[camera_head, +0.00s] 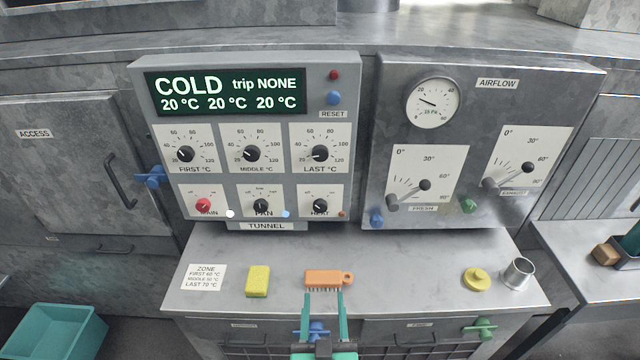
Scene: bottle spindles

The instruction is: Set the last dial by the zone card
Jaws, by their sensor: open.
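The LAST dial (320,153) is the right one of three temperature dials on the grey tunnel panel. Its black knob points lower left, near 20. The display (227,93) reads COLD, trip NONE, and 20 °C three times. The zone card (204,277) lies at the left of the counter. It reads FIRST 60 °C and LAST 70 °C; its middle line is too small to read surely. My gripper (324,296) is open and empty, low at the counter's front, well below the dials.
An orange brush (325,278) lies by my fingertips, with a yellow sponge (258,281) to its left. A yellow lidded knob (476,278) and metal cup (518,273) stand right. Below the dials are a red MAIN knob (203,205), FAN and another knob. An AIRFLOW panel (490,110) adjoins.

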